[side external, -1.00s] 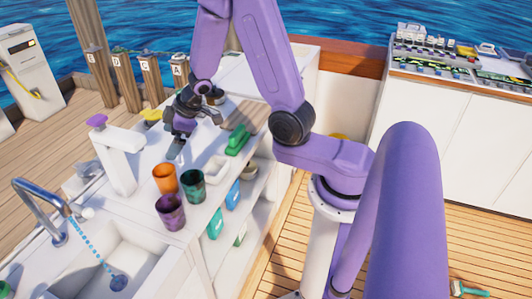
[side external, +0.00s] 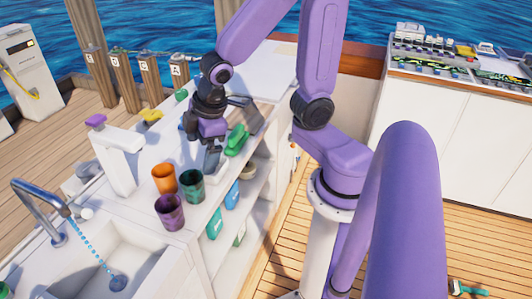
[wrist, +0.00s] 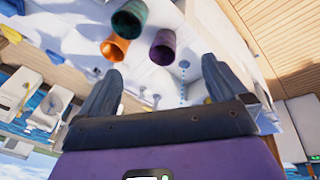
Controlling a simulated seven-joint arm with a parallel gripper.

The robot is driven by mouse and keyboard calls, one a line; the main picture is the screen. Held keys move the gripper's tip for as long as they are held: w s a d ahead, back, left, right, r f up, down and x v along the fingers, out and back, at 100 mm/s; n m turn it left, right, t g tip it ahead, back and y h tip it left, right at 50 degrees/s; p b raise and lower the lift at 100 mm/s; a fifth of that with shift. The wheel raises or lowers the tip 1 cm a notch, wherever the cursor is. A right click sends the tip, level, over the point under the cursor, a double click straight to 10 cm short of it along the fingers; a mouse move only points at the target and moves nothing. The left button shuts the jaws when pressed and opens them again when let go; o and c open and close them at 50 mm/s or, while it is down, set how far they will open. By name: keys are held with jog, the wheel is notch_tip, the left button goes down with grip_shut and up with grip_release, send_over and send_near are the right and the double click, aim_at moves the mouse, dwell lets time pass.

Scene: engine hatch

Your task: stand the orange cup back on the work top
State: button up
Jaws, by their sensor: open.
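The orange cup (side external: 165,178) stands upright on the white work top (side external: 130,215), beside a teal cup (side external: 192,185) and behind a purple cup (side external: 169,212). In the wrist view the orange cup (wrist: 114,47) shows left of centre, with the teal cup (wrist: 130,18) and the purple cup (wrist: 162,50) close by. My gripper (side external: 212,160) is open and empty, to the right of and behind the cups, apart from the orange cup. Its two fingers also show in the wrist view (wrist: 158,85), spread apart.
A sink (side external: 105,270) with a tap (side external: 45,205) lies at front left. A white post with a purple top (side external: 112,155) stands left of the cups. A green item (side external: 236,140) sits right of my gripper at the work top's edge, with open shelves below.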

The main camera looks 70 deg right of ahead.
jog(key=s+r+n+g, duration=0.2)
jog(key=s+g, duration=0.1)
jog(key=s, duration=1.2)
jog(key=shift+s+r, duration=0.15)
jog(key=shift+r, duration=0.05)
